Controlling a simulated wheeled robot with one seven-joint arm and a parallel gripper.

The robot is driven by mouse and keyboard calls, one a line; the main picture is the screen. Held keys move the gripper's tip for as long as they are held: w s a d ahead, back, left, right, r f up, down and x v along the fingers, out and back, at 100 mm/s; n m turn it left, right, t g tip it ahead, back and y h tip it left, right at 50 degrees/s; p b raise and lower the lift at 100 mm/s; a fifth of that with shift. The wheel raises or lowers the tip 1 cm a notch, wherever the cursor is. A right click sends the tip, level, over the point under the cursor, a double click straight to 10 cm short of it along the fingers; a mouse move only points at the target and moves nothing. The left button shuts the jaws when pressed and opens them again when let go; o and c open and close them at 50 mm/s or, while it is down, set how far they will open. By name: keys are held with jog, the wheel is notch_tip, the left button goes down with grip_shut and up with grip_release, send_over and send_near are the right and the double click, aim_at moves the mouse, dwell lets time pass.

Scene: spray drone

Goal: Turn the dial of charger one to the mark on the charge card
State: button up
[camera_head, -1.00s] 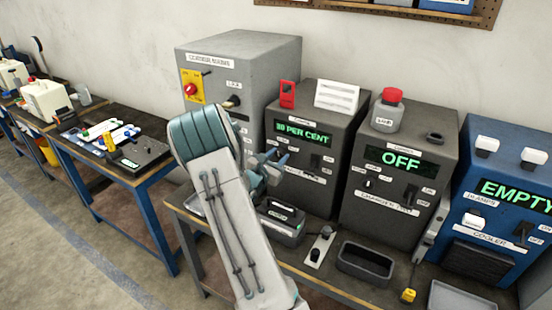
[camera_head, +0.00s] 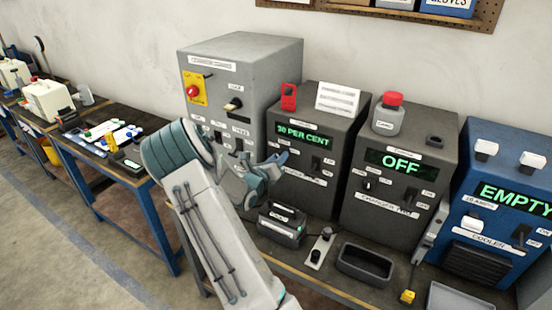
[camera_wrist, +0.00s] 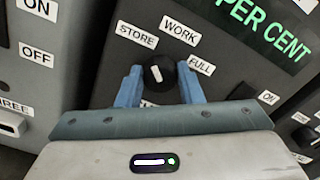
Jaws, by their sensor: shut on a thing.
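Charger one (camera_head: 345,130) appears to be the dark box with a green display ending in "PER CENT", next to the grey cabinet. In the wrist view its round black dial (camera_wrist: 158,74) sits between the blue fingers of my gripper (camera_wrist: 160,84), which is shut on it. The dial's white pointer leans up and left, between the STORE and WORK labels. FULL is at the upper right, and a lower label is mostly hidden by my gripper. In the head view my gripper (camera_head: 276,166) covers the dial. A white card (camera_head: 338,97) stands on the charger; its writing is too small to read.
A red tag (camera_head: 289,96) stands beside the card. The grey cabinet (camera_head: 245,70) is close on the left. A second dark box reading OFF (camera_head: 400,200) and a blue cooler (camera_head: 505,200) stand right. A black device (camera_head: 282,224) and an open tray (camera_head: 365,262) lie in front.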

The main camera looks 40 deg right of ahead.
jog(key=shift+s+d+n, duration=0.15)
jog(key=shift+d+n, duration=0.05)
jog(key=shift+n, duration=0.2)
jog(key=o, duration=1)
jog(key=shift+d, duration=0.25)
jog(key=shift+c, duration=0.2)
jog(key=b+v, duration=0.3)
jog(key=v, duration=1.1)
jog(key=shift+a, duration=0.15)
